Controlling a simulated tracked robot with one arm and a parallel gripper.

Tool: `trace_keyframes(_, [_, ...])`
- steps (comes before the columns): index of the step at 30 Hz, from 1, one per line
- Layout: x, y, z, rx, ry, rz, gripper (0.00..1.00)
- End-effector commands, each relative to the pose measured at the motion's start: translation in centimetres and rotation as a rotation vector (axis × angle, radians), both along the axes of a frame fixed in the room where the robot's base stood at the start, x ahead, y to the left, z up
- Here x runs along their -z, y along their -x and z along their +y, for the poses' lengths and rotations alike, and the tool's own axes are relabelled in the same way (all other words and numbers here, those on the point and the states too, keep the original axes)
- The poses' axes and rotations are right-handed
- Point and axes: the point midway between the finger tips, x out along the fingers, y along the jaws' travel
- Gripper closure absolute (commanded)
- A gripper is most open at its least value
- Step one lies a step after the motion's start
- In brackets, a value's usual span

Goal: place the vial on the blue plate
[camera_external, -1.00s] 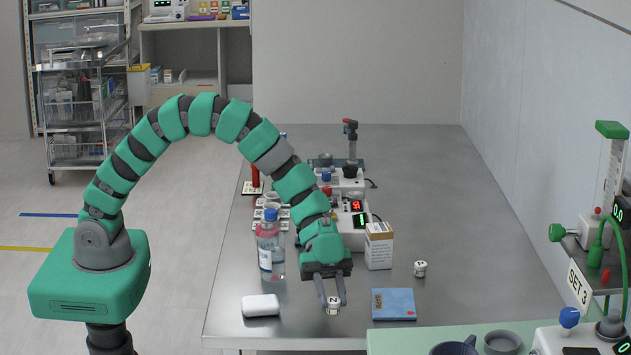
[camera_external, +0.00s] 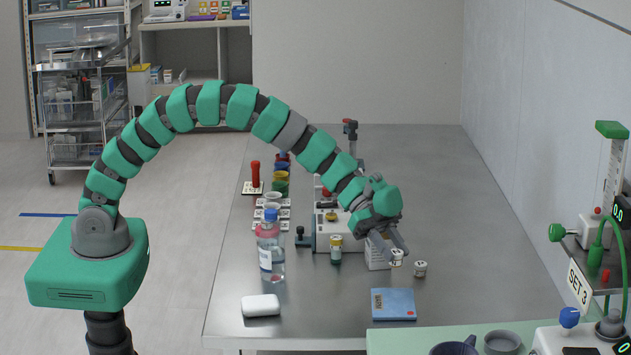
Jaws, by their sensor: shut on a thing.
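My gripper (camera_external: 399,250) is shut on a small white vial (camera_external: 396,259) with a dark mark on it. It holds the vial in front of the white carton, behind the blue plate. The blue plate (camera_external: 393,304) lies flat on the metal table near its front edge, with a small darker patch at its left; nothing stands on it. A second, similar small white vial (camera_external: 420,269) stands on the table just right of the held one. Whether the held vial touches the table, I cannot tell.
A white carton (camera_external: 376,258) stands partly hidden behind my gripper. The table's right side is clear. A green surface (camera_external: 410,340) adjoins at the front.

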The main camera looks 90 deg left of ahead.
Motion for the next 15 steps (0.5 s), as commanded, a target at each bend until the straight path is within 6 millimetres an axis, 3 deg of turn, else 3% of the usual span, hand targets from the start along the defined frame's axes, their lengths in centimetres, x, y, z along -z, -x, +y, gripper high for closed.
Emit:
trace_keyframes(9, [5.2, -0.2, 0.1, -0.007, 0.003, 0.004, 0.94])
trace_keyframes(15, [6.4, -0.2, 0.1, -0.006, 0.003, 0.002, 0.94])
